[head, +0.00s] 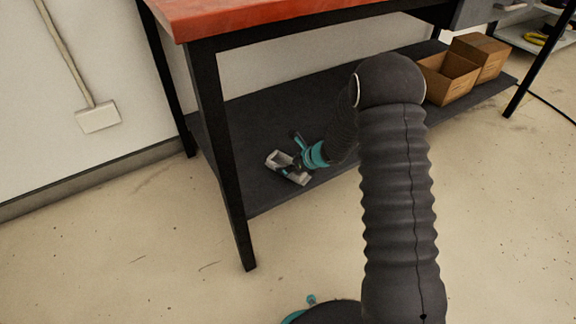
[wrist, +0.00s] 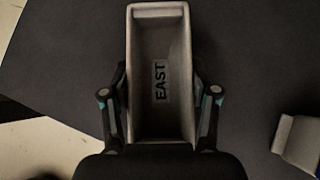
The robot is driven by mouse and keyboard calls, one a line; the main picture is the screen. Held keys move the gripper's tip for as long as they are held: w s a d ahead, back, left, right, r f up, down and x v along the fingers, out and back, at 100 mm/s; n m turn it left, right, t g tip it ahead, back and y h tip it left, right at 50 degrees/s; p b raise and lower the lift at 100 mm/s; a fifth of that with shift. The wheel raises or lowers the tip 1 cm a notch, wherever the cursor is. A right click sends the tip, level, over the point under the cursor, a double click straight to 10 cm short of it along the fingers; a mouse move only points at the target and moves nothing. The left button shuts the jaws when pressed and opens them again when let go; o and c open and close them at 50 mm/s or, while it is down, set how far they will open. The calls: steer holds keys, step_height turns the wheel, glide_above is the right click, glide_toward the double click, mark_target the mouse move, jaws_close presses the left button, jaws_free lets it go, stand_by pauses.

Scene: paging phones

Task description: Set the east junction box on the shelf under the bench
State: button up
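The east junction box (head: 288,168) is an open grey tray-like box. In the wrist view it shows with its EAST label (wrist: 160,85) facing the camera. My gripper (head: 302,150) has one finger on each long side of the box, and both fingers meet its walls in the wrist view (wrist: 160,98). The box is at the dark shelf (head: 260,115) under the bench, near its front left part. It appears at or just above the shelf surface; contact beneath it is hidden.
The bench's red top (head: 240,12) is above, with a black front leg (head: 222,150) left of the box. Cardboard boxes (head: 448,78) stand at the shelf's right. A pale grey piece (wrist: 298,140) shows at the wrist view's right edge. Shelf around the box is mostly bare.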

steer(key=o, duration=0.4)
steer(key=shift+o, duration=0.2)
